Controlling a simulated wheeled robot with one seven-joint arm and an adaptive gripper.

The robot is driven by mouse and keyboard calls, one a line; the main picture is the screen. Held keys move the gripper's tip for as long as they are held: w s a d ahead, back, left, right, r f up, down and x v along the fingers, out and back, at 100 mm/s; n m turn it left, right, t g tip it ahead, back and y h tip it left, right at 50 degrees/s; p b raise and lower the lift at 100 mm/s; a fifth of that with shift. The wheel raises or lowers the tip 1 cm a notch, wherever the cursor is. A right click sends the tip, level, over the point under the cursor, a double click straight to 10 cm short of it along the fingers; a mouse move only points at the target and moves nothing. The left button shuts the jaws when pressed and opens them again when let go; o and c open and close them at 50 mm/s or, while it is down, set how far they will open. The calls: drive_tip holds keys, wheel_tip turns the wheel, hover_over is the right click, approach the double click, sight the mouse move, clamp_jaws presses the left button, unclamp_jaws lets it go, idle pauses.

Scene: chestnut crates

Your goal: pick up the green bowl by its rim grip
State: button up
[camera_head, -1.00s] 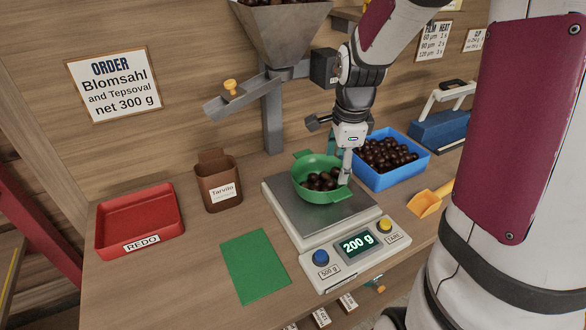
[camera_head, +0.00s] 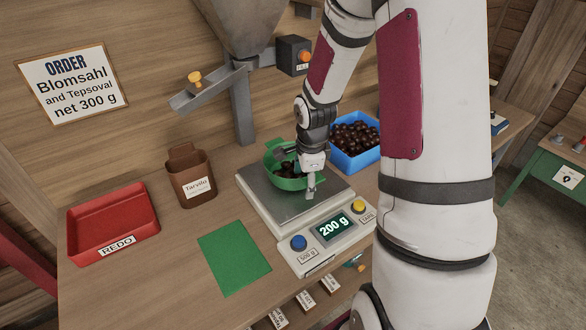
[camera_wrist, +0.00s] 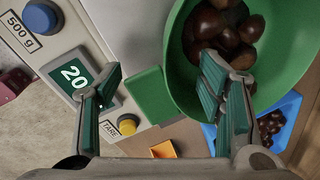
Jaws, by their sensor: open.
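The green bowl (camera_head: 288,184) holds brown chestnuts and stands on the steel plate of the scale (camera_head: 262,203), whose display reads 200 g. My gripper (camera_head: 311,192) is at the bowl's front right side and hides part of it. In the wrist view the bowl (camera_wrist: 288,82) fills the upper right, with chestnuts inside. Its flat green rim grip (camera_wrist: 150,95) shows between the two spread fingers of my gripper (camera_wrist: 165,92). The right finger overlaps the bowl's wall in the picture; the left finger is over the scale's front panel. I cannot tell whether either touches.
A blue crate of chestnuts (camera_head: 352,165) stands behind and right of the scale. A brown Tarvilo container (camera_head: 188,165), a red REDO tray (camera_head: 84,256) and a green mat (camera_head: 234,259) lie to the left. A metal hopper with a chute (camera_head: 207,87) is above and behind.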

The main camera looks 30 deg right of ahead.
drive_tip(key=shift+f, duration=0.15)
drive_tip(key=c, duration=1.4)
drive_tip(key=shift+o, duration=0.2)
drive_tip(key=shift+r, duration=0.75)
wheel_tip(320, 180, up, 2)
drive_tip(key=shift+w+r, duration=0.1)
drive_tip(key=shift+r, duration=0.05)
drive_tip(key=s, duration=0.4)
drive_tip(key=s+a+r+p, duration=0.1)
drive_tip(key=s, duration=0.9)
drive_tip(key=shift+s+a+r+p, duration=0.15)
drive_tip(key=shift+r+p, duration=0.05)
drive_tip(key=shift+p, duration=0.2)
drive_tip(key=s+p, duration=0.1)
drive_tip(key=p, duration=0.2)
drive_tip(key=shift+s, duration=0.4)
